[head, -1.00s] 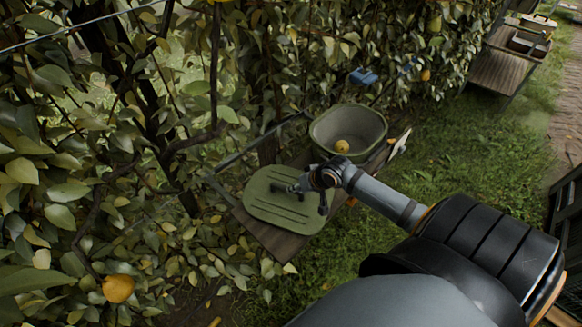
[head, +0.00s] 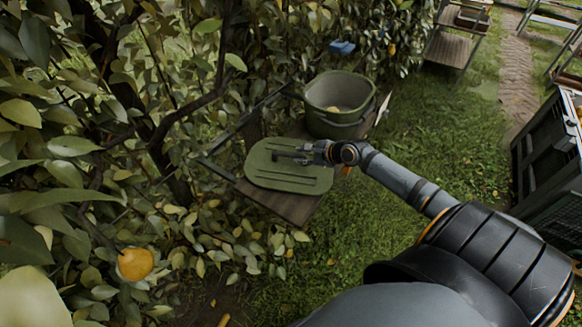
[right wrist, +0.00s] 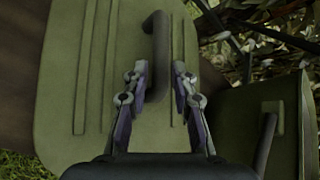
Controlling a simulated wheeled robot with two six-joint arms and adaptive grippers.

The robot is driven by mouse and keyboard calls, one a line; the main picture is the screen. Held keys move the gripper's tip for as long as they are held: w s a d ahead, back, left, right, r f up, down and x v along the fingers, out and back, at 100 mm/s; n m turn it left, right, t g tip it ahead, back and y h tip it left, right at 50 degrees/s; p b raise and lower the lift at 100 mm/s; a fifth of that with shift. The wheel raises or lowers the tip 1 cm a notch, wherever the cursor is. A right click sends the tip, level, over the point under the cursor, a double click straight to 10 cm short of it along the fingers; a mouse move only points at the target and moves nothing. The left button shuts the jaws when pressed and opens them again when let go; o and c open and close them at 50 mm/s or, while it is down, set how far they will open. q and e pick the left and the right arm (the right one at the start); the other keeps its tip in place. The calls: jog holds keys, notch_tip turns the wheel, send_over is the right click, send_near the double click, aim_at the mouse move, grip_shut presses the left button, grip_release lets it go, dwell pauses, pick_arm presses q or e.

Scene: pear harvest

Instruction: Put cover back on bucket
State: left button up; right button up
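The green cover (head: 262,172) lies flat on a wooden shelf, with grooves and a dark handle on top. In the right wrist view the cover (right wrist: 58,120) fills the left and middle, and its handle (right wrist: 157,38) stands between and ahead of my fingers. My right gripper (head: 290,155) is low over the cover at the handle; its two fingers (right wrist: 158,78) are apart, one on each side of the handle's near end. The open green bucket (head: 328,126) stands behind the cover, with a yellow fruit inside. It also shows in the right wrist view (right wrist: 292,105). My left gripper is out of view.
The wooden shelf (head: 285,208) is narrow and hangs by the leafy hedge (head: 120,215). A blue object (head: 342,47) is in the leaves behind the bucket. A dark crate (head: 545,165) stands at the right. Grass lies between.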

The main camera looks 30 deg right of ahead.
aim_at(291, 155)
jog(key=shift+w+a+f, duration=0.25)
jog(key=shift+w+a, duration=0.05)
jog(key=shift+w, duration=0.25)
jog(key=x, duration=0.3)
jog(key=b+x, duration=0.1)
jog(key=x, duration=0.1)
jog(key=shift+w+a+r, duration=0.15)
jog(key=shift+w+a, duration=0.05)
jog(key=shift+a, duration=0.1)
jog(key=shift+s, duration=0.1)
grip_shut()
